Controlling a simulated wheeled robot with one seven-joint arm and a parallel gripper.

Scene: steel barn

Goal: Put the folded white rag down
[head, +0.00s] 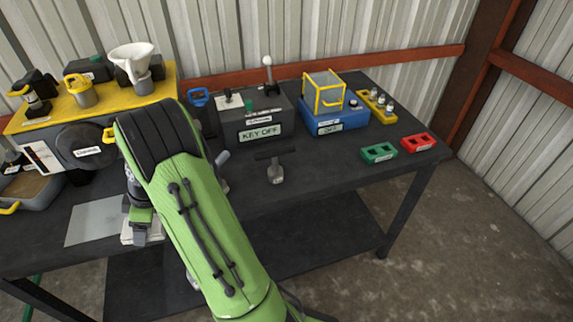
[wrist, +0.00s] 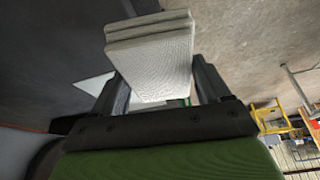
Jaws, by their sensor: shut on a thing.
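The folded white rag (wrist: 152,62) is between the two fingers of my gripper (wrist: 165,88) in the wrist view, with its layered edge facing up in the picture. My gripper is shut on it. In the head view, my gripper (head: 140,226) is low at the left, over the front part of the dark bench top, mostly behind my green arm. A small part of the rag (head: 128,237) shows beside it. Whether the rag touches the bench cannot be told.
A flat grey sheet (head: 95,221) lies on the bench (head: 330,165) left of my gripper. Behind stand a yellow-topped machine (head: 60,112), a "KEY OFF" box (head: 258,122) and a blue box (head: 335,117). A T-handled tool (head: 276,172) stands mid-bench. Green (head: 379,153) and red (head: 418,143) blocks lie right.

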